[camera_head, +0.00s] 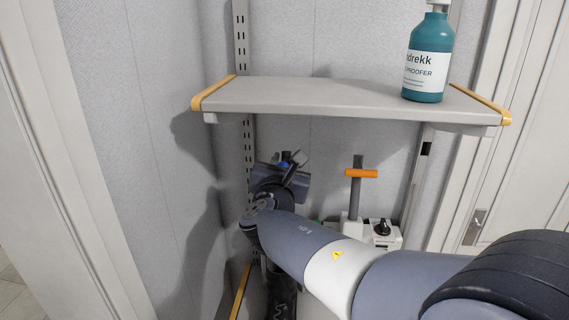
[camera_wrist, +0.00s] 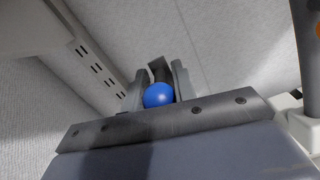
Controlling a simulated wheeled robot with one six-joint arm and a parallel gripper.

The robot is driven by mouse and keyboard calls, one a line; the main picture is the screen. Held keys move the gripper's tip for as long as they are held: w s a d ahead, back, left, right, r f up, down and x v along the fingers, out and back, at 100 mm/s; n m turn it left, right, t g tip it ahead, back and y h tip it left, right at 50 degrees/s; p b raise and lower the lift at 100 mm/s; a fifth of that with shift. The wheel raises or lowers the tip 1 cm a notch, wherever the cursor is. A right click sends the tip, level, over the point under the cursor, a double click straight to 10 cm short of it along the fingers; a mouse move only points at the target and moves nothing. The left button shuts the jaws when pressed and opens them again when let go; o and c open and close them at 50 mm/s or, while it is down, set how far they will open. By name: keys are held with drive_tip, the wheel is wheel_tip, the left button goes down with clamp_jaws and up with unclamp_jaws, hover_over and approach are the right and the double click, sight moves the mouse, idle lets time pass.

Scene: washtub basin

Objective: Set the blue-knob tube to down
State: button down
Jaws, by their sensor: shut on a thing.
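The blue knob (camera_wrist: 157,95) is a round ball, seen between the two fingers of my gripper (camera_wrist: 158,80) in the wrist view. A dark tube part (camera_wrist: 160,68) shows just behind the knob. My gripper is shut on the blue-knob tube.
A grey shelf (camera_head: 315,98) with yellow ends is above my gripper and holds a teal bottle (camera_head: 427,60). To the right stand an orange-handled grey post (camera_head: 361,174) and a white box with a black dial (camera_head: 383,230). A wall is close on the left.

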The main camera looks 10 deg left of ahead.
drive_tip(key=shift+f, duration=0.15)
drive_tip(key=f+b, duration=0.2)
drive_tip(key=b, duration=0.1)
drive_tip(key=s+f+b, duration=0.1)
drive_tip(key=f+b, duration=0.2)
drive_tip(key=s+f+b, duration=0.1)
drive_tip(key=f+b, duration=0.2)
drive_tip(key=shift+s+f, duration=0.25)
drive_tip(key=shift+r, duration=0.1)
drive_tip(key=c, duration=1.2)
unclamp_jaws()
drive_tip(key=shift+o, duration=0.2)
drive_tip(key=shift+s, duration=0.1)
drive_tip(key=s+b, duration=0.1)
drive_tip(key=s, duration=0.9)
drive_tip(key=shift+s, duration=0.35)
drive_tip(key=shift+c, duration=0.4)
